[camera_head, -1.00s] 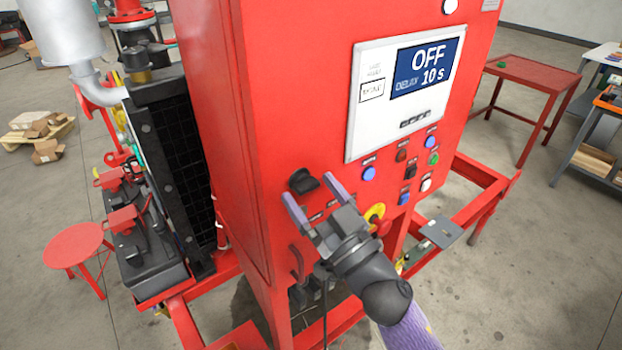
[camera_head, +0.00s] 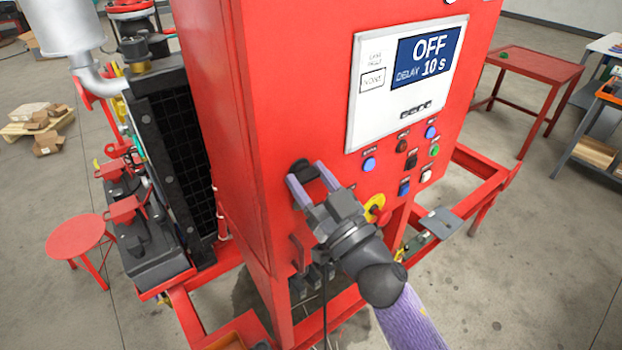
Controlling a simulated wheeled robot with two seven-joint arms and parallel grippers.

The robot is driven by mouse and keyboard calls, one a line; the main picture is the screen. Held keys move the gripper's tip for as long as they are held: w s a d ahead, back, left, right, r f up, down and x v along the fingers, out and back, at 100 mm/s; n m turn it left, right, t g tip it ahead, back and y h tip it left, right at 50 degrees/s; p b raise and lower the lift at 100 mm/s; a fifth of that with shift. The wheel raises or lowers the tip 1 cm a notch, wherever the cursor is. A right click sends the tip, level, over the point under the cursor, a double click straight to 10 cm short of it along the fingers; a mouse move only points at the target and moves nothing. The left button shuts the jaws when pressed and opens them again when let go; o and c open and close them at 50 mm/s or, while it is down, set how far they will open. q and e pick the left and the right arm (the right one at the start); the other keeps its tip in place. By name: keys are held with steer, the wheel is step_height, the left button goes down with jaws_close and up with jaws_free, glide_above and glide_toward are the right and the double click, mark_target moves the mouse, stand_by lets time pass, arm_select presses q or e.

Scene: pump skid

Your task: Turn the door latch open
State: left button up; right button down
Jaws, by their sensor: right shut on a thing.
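The black door latch (camera_head: 304,169) sits on the front of the red control cabinet (camera_head: 285,90), low and near its left edge. My right gripper (camera_head: 308,181) reaches in from the lower right. Its two purple-grey fingers lie on either side of the latch, and it is shut on it. Part of the latch is hidden by the fingers. The cabinet door looks closed. My left gripper is not in view.
A panel with an "OFF" display (camera_head: 421,63) and several buttons are right of the latch. A yellow and red knob (camera_head: 375,208) is close beside my right gripper. A red handle (camera_head: 297,252) is below. A red stool (camera_head: 75,242) stands at left.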

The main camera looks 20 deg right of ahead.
steer(key=shift+n, duration=0.4)
steer(key=n+y, duration=0.1)
steer(key=n, duration=0.2)
steer(key=n+g+y+p, duration=0.1)
steer(key=n+y, duration=0.1)
steer(key=shift+r+n+g, duration=0.1)
steer(key=shift+n+g, duration=0.2)
steer(key=shift+n, duration=0.1)
steer(key=n+g+y+p, duration=0.1)
steer(key=n, duration=0.2)
steer(key=n+g+y+p, duration=0.1)
steer(key=n, duration=0.2)
steer(key=shift+w+d+r+g, duration=0.1)
steer(key=shift+d+g, duration=0.05)
steer(key=shift+g, duration=0.15)
steer(key=n+g+p, duration=0.1)
steer(key=n, duration=0.2)
steer(key=n+g+p, duration=0.1)
steer(key=n+p, duration=0.1)
steer(key=n, duration=0.1)
steer(key=shift+r+g, duration=0.1)
steer(key=shift+g, duration=0.2)
steer(key=shift+n+g+p, duration=0.3)
steer(key=shift+n+p, duration=0.9)
steer(key=shift+n, duration=0.5)
steer(key=shift+h, duration=0.3)
steer(key=shift+c, duration=0.6)
jaws_free()
